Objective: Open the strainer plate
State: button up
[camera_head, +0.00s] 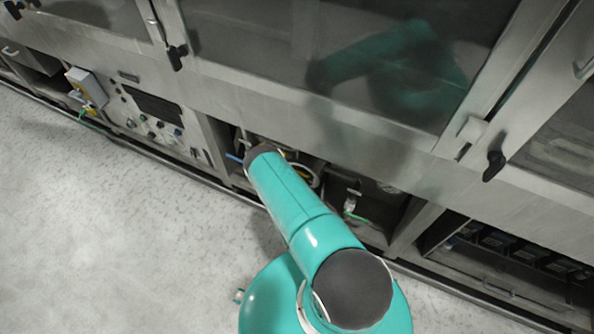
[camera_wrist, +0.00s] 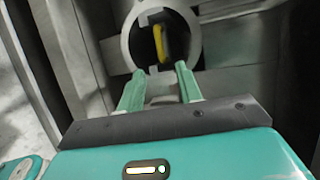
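A round grey metal fitting (camera_wrist: 195,45) with a yellow handle (camera_wrist: 159,44) across its dark centre is ahead in the wrist view. I take this to be the strainer plate. The handle stands nearly upright. My gripper (camera_wrist: 160,70) is open, with two pale green fingers apart and nothing between them. The fingertips overlap the lower edge of the round fitting in the picture; I cannot tell whether they touch it. In the head view, part of the round fitting (camera_head: 312,178) shows in the lower bay beside my teal arm, which hides my gripper.
The bay lies low in the washer's long metal front, below large glass doors (camera_head: 330,50) with black latches. A control panel (camera_head: 155,115) is to the left. A green hose fitting (camera_head: 350,205) is right of my arm. Speckled floor (camera_head: 110,220) is clear at left.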

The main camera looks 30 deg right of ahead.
jog(key=x, duration=1.3)
jog(key=shift+d+f, duration=0.1)
jog(key=shift+f, duration=0.05)
grip_shut()
